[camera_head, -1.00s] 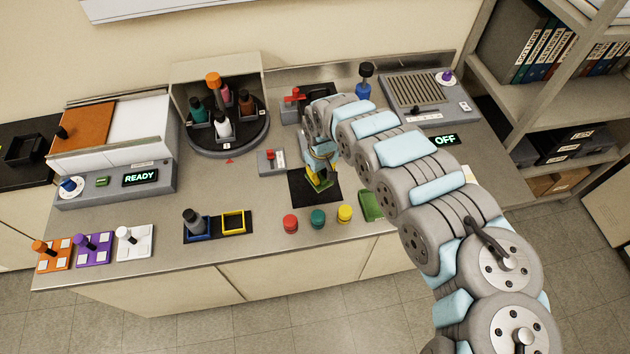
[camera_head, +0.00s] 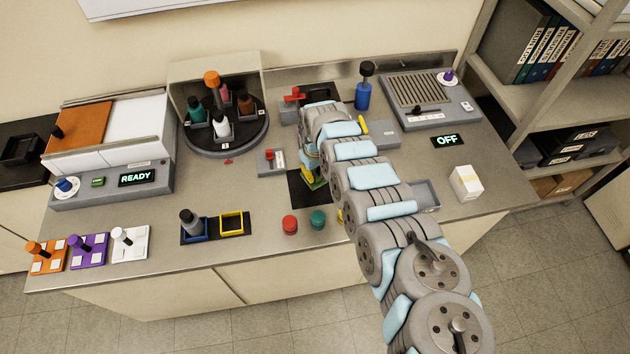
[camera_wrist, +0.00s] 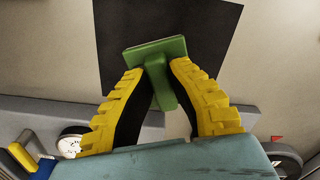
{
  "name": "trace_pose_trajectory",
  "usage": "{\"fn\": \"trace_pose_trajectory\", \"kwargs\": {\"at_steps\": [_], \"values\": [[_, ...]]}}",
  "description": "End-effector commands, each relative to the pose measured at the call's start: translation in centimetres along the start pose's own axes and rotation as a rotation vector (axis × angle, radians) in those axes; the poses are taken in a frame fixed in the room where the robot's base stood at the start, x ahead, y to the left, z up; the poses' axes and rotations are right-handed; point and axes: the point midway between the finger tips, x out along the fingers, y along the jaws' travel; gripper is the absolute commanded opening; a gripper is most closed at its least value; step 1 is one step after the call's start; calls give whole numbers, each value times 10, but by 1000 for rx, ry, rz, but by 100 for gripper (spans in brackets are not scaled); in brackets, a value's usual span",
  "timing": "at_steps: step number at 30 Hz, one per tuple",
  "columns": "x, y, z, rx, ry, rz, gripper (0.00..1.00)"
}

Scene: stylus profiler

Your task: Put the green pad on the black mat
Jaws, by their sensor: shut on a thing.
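The green pad (camera_wrist: 155,58) has a flat plate and a green stem. My gripper (camera_wrist: 160,85) is shut on the stem, with a yellow finger on each side. The black mat (camera_wrist: 115,25) lies behind the pad in the wrist view. In the head view the mat (camera_head: 297,193) is partly covered by my arm. There my gripper (camera_head: 312,172) points down over the mat, and the pad (camera_head: 316,184) shows just below it. I cannot tell whether the pad touches the mat.
Red (camera_head: 290,224) and teal (camera_head: 318,220) round pieces stand in front of the mat; a yellow one is mostly hidden by my arm. A grey box with a red switch (camera_head: 270,160) is left of the mat. A white box (camera_head: 466,183) stands at right.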

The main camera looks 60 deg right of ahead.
Motion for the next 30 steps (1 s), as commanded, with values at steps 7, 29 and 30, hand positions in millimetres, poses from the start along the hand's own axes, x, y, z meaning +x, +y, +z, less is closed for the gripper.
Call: {"fn": "trace_pose_trajectory", "kwargs": {"at_steps": [7, 29, 30], "values": [[26, -2, -2, -2, -4, -2, 0], [38, 0, -2, -1, -1, 1, 37], [38, 0, -2, -1, -1, 1, 37]]}}
